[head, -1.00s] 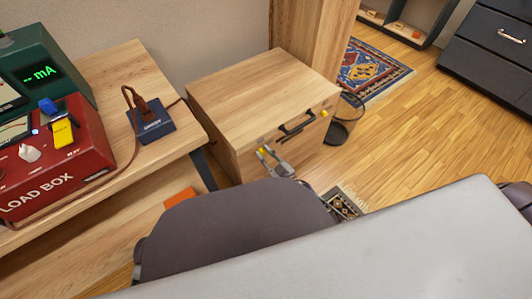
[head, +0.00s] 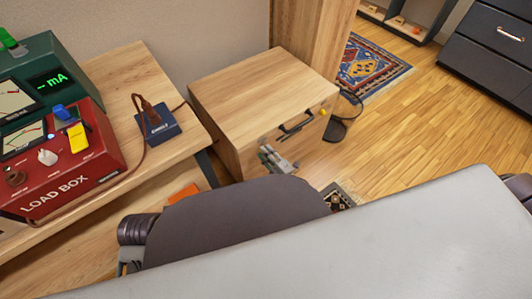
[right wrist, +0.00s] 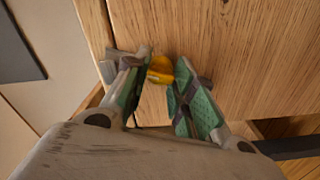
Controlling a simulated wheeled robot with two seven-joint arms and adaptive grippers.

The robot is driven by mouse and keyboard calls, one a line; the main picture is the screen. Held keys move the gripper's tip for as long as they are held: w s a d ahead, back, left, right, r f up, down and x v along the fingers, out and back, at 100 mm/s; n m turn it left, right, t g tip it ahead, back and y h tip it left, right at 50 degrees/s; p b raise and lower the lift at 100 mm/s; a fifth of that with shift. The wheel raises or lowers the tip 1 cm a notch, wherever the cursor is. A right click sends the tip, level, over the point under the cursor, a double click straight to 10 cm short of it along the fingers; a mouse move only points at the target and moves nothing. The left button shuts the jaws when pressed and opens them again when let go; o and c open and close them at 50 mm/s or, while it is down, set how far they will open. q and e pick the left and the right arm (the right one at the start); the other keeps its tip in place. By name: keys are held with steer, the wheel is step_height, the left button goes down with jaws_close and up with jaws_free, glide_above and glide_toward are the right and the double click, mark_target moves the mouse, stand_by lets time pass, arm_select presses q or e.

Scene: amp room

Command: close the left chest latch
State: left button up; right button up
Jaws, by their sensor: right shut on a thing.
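The wooden chest (head: 262,88) stands on the floor beside the bench, with a black handle (head: 297,127) on its front. My right gripper (head: 268,152) is at the left part of that front, left of the handle. In the right wrist view, the yellow left latch (right wrist: 160,69) sits between the tips of my right gripper (right wrist: 163,82), which is shut on it. The left latch is hidden in the head view. The yellow right latch (head: 323,112) shows near the chest's right front corner. My left gripper is out of view.
A wooden bench (head: 110,80) at the left holds a red load box (head: 75,165), a green meter (head: 40,80) and a small blue box (head: 158,125). A rug (head: 370,68) and dark drawers (head: 490,55) lie beyond. Wood floor (head: 420,125) is clear to the right.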

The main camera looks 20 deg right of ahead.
steer(key=n, duration=0.4)
steer(key=shift+f, duration=0.1)
stand_by(0.4)
steer(key=o, duration=1)
steer(key=shift+o, duration=0.2)
steer(key=shift+s, duration=0.1)
steer(key=v, duration=1.2)
